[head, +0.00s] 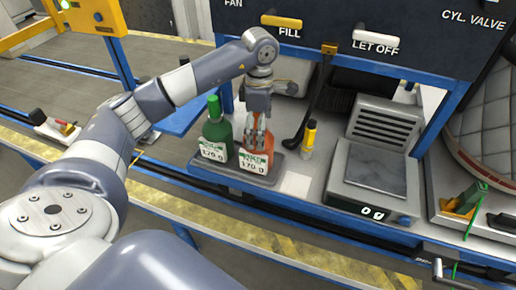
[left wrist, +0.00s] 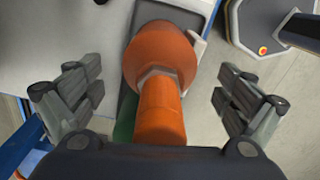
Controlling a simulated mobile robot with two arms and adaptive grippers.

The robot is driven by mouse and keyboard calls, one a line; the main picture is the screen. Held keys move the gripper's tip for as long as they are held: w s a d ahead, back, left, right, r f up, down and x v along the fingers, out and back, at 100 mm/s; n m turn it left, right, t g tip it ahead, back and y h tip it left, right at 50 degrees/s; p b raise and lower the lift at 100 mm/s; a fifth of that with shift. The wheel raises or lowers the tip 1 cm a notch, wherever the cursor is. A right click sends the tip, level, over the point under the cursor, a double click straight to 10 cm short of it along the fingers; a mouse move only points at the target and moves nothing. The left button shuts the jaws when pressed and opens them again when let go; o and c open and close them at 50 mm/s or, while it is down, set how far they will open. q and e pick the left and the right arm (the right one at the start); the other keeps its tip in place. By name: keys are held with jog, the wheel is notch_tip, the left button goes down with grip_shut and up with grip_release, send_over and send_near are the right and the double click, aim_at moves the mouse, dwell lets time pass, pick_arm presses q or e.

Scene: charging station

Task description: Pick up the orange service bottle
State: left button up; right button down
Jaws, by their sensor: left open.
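The orange service bottle (head: 257,159) stands upright on a grey tray (head: 205,172) beside a green bottle (head: 216,133). It carries a white label reading 170.0. My left gripper (head: 256,138) is directly above and around the top of the orange bottle in the head view. In the left wrist view, the orange bottle (left wrist: 160,60) lies centred between the two spread fingers (left wrist: 160,98), with a visible gap on each side. The gripper is open. A bit of the green bottle (left wrist: 123,130) shows at the orange bottle's left. My right gripper is not in view.
A yellow marker-like tube (head: 309,136) stands right of the tray. A scale (head: 377,165) with a display reading 0 g is further right. A black panel (head: 400,35) with FILL and LET OFF handles overhangs the bench. A green and yellow clamp-like item (head: 465,203) lies far right.

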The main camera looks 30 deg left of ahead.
pick_arm(q)
jog(key=shift+f, duration=0.65)
jog(key=shift+s, duration=0.1)
jog(key=c, duration=1.7)
grip_shut()
jog(key=shift+s+f, duration=0.1)
